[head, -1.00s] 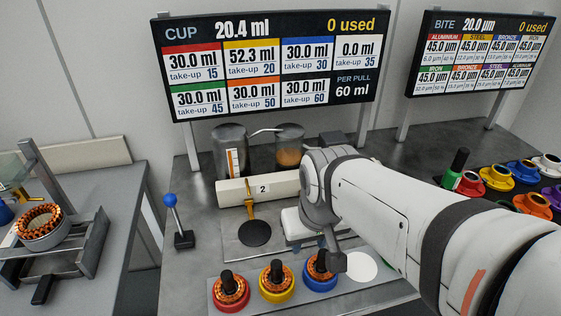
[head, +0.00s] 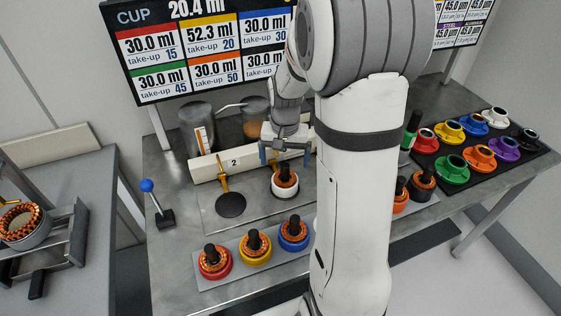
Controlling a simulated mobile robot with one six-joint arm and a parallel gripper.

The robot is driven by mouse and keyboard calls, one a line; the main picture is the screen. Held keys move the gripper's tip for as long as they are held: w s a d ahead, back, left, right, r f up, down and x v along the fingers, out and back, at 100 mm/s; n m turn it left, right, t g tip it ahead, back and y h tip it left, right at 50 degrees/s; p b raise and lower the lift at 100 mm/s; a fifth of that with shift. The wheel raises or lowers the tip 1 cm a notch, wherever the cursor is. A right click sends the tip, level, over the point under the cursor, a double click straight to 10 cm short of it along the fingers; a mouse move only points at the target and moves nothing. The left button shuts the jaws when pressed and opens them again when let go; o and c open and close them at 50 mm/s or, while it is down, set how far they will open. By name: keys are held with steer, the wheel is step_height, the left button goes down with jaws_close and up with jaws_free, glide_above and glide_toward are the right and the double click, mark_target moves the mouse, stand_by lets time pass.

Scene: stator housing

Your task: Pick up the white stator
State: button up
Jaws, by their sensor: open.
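The white stator (head: 286,185) stands upright on the grey plate (head: 258,210), right of a dark round pad. It has a white base ring, copper windings and a black post. My gripper (head: 286,153) is open just above it, its two blue-tipped fingers apart on either side of the stator's top. I cannot tell whether they touch it.
Red (head: 214,261), yellow (head: 256,246) and blue (head: 294,233) stators stand on a front tray. My arm hides the tray's right part. Orange (head: 400,197) and black (head: 422,182) stators stand right of my arm. Several coloured flanged parts sit on a black mat (head: 525,163).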

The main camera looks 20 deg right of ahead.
mark_target(285, 174)
steer(key=shift+w+d+f, duration=0.25)
steer(key=shift+d+f, duration=0.05)
steer(key=shift+f, duration=0.35)
steer(key=f, duration=0.2)
steer(key=f+p, duration=0.1)
steer(key=f, duration=0.4)
steer(key=shift+w+f+p, duration=0.1)
steer(key=shift+w+p, duration=0.2)
steer(key=shift+p, duration=0.1)
steer(key=shift+c, duration=0.3)
steer(key=c, duration=1.4)
